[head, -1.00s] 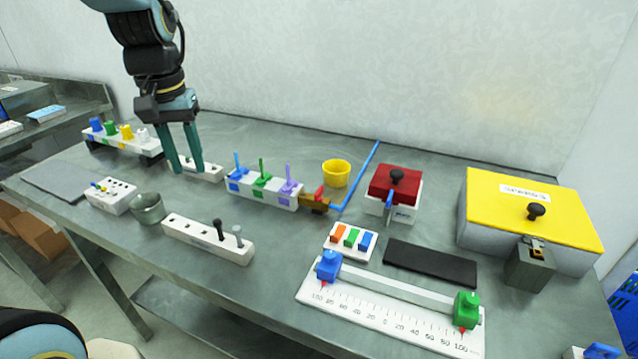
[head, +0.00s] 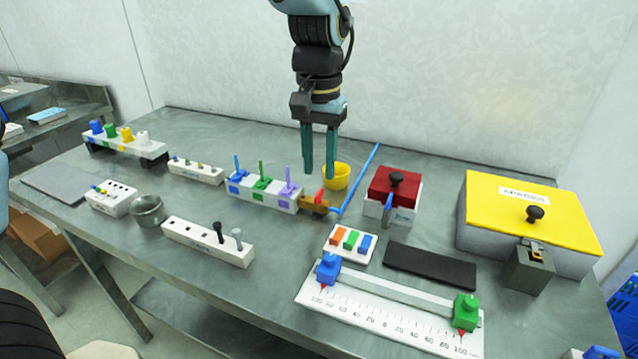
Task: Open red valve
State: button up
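The red valve (head: 318,196) is a small red handle on a brown-gold fitting (head: 312,206). The fitting joins the right end of a white block (head: 262,199), and a blue pipe (head: 360,178) runs from it to the back right. My gripper (head: 319,173) points down above the valve, its two teal fingers apart with a gap between them and nothing held. The fingertips appear a little above and behind the red handle; the exact gap cannot be told.
The yellow cup (head: 338,177) stands close behind the valve. Blue, green and purple levers rise from the white block to the left. A red-lidded box (head: 394,190) stands to the right. A white button panel (head: 349,244) lies in front, with bare table between it and the valve.

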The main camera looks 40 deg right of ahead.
aim_at(319, 192)
jog(key=shift+f, duration=2.65)
grip_shut()
